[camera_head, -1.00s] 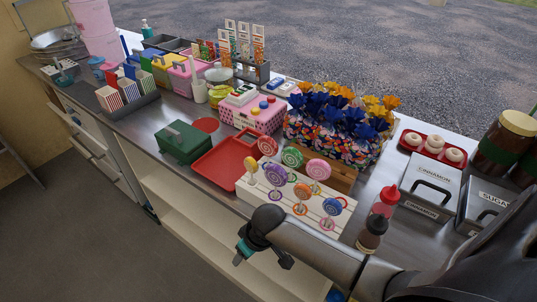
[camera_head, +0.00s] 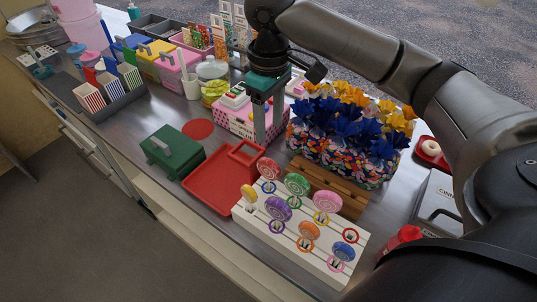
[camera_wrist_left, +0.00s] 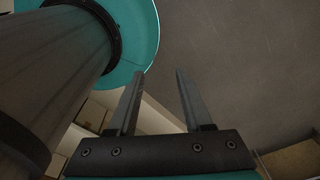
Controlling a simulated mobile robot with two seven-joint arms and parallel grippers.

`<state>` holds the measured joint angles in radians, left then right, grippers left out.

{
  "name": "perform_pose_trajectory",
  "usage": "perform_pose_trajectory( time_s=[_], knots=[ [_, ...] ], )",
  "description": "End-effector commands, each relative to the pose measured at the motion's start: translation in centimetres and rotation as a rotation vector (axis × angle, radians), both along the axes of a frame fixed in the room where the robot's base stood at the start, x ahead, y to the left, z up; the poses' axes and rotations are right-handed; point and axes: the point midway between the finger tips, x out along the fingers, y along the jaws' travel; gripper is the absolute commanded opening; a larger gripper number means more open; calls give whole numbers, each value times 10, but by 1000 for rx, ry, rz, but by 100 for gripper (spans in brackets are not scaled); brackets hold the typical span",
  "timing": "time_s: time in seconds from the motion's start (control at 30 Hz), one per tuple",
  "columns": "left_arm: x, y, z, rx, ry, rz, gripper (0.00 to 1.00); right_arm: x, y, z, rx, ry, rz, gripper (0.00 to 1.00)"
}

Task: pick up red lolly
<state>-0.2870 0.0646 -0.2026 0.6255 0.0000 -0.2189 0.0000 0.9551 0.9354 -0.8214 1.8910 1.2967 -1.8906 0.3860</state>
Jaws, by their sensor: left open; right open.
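The red lolly (camera_head: 268,168) stands upright at the back left corner of a white slatted stand (camera_head: 291,259) in the head view. Other lollies stand beside it: green (camera_head: 297,185), pink (camera_head: 327,201), yellow (camera_head: 249,193), purple (camera_head: 277,209), orange (camera_head: 309,230) and blue (camera_head: 343,251). My right gripper (camera_head: 268,125) points down, open, above and behind the red lolly, in front of the pink box, and apart from the lolly. My left gripper (camera_wrist_left: 159,75) is open and empty in the left wrist view, with grey floor beyond it. No lolly shows there.
A red tray (camera_head: 212,185) and green box (camera_head: 173,151) lie left of the stand. A pink box (camera_head: 232,121) is near my right gripper. A red-topped bottle (camera_head: 405,235) stands at right.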

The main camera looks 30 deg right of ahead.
Motion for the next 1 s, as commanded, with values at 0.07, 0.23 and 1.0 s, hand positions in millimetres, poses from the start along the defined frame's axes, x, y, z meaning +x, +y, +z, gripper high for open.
perform_pose_trajectory(
  time_s=[0.07, 0.23, 1.0],
  knots=[
    [-3, 1, -5, 2, 5, -1, 50, -1, 0, -16, -1, 5, 0, 57],
    [-21, 14, -13, 20, 33, -5, 50, -2, 0, -54, -1, 5, 2, 57],
    [-8, 9, -31, 11, 11, 1, 50, -2, 3, -145, 0, -1, 3, 57]
  ],
)
